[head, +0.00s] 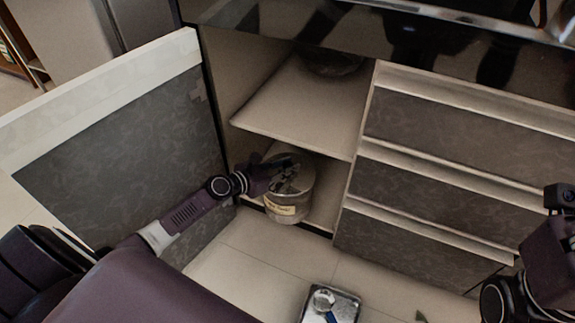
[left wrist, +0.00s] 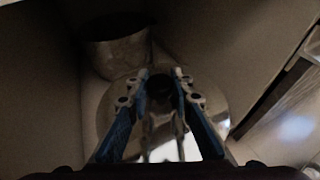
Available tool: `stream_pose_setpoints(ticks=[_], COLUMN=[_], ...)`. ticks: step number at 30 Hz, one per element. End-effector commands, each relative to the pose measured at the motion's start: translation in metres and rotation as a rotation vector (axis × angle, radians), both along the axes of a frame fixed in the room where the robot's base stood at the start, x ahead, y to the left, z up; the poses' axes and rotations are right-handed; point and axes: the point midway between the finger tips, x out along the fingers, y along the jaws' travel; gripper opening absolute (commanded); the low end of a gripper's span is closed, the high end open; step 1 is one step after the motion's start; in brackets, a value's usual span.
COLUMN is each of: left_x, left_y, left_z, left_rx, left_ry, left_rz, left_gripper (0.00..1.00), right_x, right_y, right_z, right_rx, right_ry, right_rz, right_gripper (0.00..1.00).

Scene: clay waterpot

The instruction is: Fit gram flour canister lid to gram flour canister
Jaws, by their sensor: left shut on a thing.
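The gram flour canister (head: 288,214), pale and round with a small label, stands upright on the lower level of the open cabinet. My left gripper (head: 285,175) is over its top, with the fingers pointing into the cabinet. In the left wrist view the gripper (left wrist: 160,85) is shut on the dark knob of a shiny round lid (left wrist: 213,105). The lid lies at the canister's top; I cannot tell whether it sits flush on the rim, as the fingers hide part of it. My right gripper is not in view; only part of that arm shows at the right edge.
Another metal pot (left wrist: 118,55) stands behind the lid in the left wrist view. A shelf (head: 300,110) is above the canister, the open door (head: 120,150) to the left and drawers (head: 440,180) to the right. A tray (head: 347,308) lies on the floor.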

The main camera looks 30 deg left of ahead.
Motion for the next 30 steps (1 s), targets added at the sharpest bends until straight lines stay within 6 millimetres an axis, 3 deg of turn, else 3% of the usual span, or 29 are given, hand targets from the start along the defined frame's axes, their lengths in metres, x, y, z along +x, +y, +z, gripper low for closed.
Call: stream_pose_setpoints(ticks=[11, 12, 17, 26, 30], left_x=[0.0, 0.0, 0.0, -0.002, -0.012], left_y=[0.0, 0.0, 0.0, 0.001, 0.005], left_z=[-0.001, -0.001, -0.001, -0.002, 0.001], left_rx=[0.001, 0.001, 0.001, 0.002, 0.003], left_ry=[-0.001, -0.001, -0.001, 0.002, 0.002], left_rz=[0.001, 0.001, 0.001, 0.0, 0.0], left_gripper=[0.0, 0.25, 0.41, 0.41, 0.41], right_x=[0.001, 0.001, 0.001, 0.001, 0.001], right_y=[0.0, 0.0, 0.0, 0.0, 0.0], right_z=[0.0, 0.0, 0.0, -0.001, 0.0], right_rx=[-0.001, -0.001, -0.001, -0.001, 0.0], right_ry=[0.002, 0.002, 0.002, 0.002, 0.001], right_rz=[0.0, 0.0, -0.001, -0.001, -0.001], right_gripper=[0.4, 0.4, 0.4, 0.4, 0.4])
